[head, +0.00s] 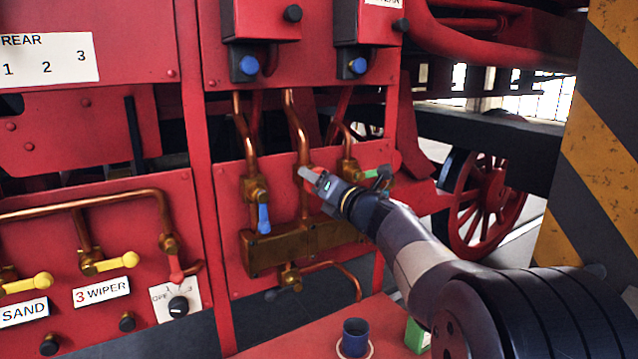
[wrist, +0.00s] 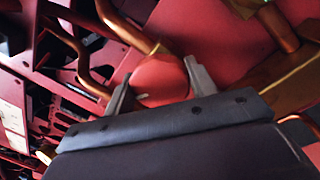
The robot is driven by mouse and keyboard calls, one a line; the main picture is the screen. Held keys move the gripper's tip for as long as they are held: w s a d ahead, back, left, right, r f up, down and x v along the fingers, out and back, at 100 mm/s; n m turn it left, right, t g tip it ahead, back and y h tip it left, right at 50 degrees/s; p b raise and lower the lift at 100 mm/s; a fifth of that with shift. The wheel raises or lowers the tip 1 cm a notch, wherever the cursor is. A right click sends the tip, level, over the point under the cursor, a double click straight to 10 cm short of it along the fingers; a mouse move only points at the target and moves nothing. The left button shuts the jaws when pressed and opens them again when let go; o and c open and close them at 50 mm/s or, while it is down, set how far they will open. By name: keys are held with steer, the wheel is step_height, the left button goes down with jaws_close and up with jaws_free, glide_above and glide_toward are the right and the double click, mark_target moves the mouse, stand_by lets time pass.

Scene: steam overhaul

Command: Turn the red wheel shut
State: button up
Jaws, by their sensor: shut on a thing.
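The red wheel (wrist: 162,78) shows in the wrist view as a rounded red piece with a small pale mark, at the end of a copper pipe. My gripper (wrist: 158,72) has one grey finger on each side of it and is shut on it. In the head view my gripper (head: 318,182) reaches in from the right to the middle copper pipe (head: 298,127). There the wheel is mostly hidden by the gripper and blends with the red panel behind it. How far the wheel is turned cannot be told.
A blue-handled valve (head: 263,217) stands left of the gripper, and a green handle (head: 377,172) lies close on its right. A brass manifold (head: 300,248) runs below. A blue cup (head: 355,338) and a green box (head: 417,335) stand on the red ledge (head: 300,336).

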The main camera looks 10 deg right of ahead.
steer(key=m, duration=0.7)
steer(key=shift+t+h+p, duration=0.3)
steer(key=shift+h+p, duration=0.1)
steer(key=m+h+p, duration=0.1)
steer(key=m, duration=0.5)
steer(key=shift+f+m+p, duration=0.1)
steer(key=shift+m+p, duration=0.2)
steer(key=shift+p, duration=0.05)
steer(key=o, duration=1)
steer(key=shift+c, duration=0.2)
steer(key=shift+s, duration=0.1)
steer(key=b+v, duration=0.1)
steer(key=v, duration=0.9)
steer(key=shift+s+d+f+b, duration=0.2)
steer(key=shift+s+b, duration=0.1)
steer(key=shift+b, duration=0.1)
steer(key=p+x, duration=0.1)
steer(key=x, duration=1)
steer(key=shift+s+r+p, duration=0.1)
steer(key=shift+r+p, duration=0.05)
steer(key=shift+p, duration=0.25)
